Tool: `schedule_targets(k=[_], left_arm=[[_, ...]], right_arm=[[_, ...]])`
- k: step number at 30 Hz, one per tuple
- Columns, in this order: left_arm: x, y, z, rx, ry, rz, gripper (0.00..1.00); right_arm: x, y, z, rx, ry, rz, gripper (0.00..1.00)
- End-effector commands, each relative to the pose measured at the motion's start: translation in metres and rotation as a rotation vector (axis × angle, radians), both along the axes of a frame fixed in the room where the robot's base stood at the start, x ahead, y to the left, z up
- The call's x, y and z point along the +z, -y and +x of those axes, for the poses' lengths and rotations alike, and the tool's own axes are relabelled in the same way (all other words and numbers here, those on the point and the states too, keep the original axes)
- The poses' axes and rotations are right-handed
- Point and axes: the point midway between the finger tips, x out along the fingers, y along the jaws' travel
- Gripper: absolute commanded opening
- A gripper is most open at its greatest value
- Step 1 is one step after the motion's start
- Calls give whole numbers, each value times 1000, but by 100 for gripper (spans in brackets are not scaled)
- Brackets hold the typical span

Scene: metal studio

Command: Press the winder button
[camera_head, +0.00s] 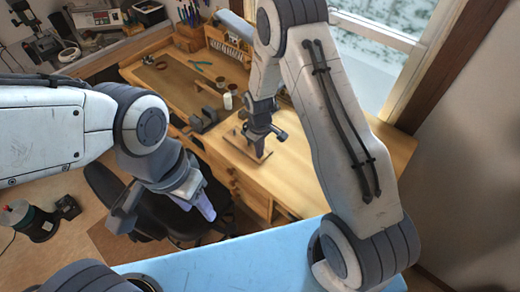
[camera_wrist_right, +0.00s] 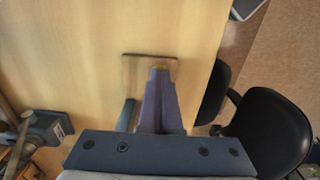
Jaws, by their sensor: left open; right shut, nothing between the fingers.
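My right gripper (camera_head: 260,150) points down at a small brown wooden base (camera_head: 236,143) on the light wooden workbench, its fingers shut and empty. In the right wrist view, the shut fingertips (camera_wrist_right: 159,72) overlap the same base (camera_wrist_right: 132,58), and a small yellowish spot (camera_wrist_right: 160,67) shows right at the tips. I cannot tell if the tips touch it. No winder button can be clearly made out; the fingers cover much of the base. My left gripper (camera_head: 165,212) is open and empty above the dark chair, away from the bench.
The workbench (camera_head: 310,175) is clear right of the base. White and brown spools (camera_head: 227,100) and a dark tool (camera_head: 205,120) stand behind it. A black chair (camera_wrist_right: 265,130) is beside the bench.

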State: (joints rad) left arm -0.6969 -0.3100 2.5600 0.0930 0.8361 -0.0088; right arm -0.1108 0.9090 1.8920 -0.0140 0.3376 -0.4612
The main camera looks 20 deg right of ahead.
Motion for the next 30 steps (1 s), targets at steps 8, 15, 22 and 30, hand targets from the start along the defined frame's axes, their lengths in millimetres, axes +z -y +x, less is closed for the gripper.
schedule_targets(k=[8,15,22,30], left_arm=[[-11,0,0,1,0,0,50],[-19,0,0,3,0,0,50],[-20,0,0,3,0,0,50],[3,0,0,0,0,0,50]], right_arm=[[-10,0,0,0,0,0,0],[-20,0,-1,0,-4,0,0],[-20,-1,-1,1,-2,0,0],[11,-2,-1,3,4,0,0]])
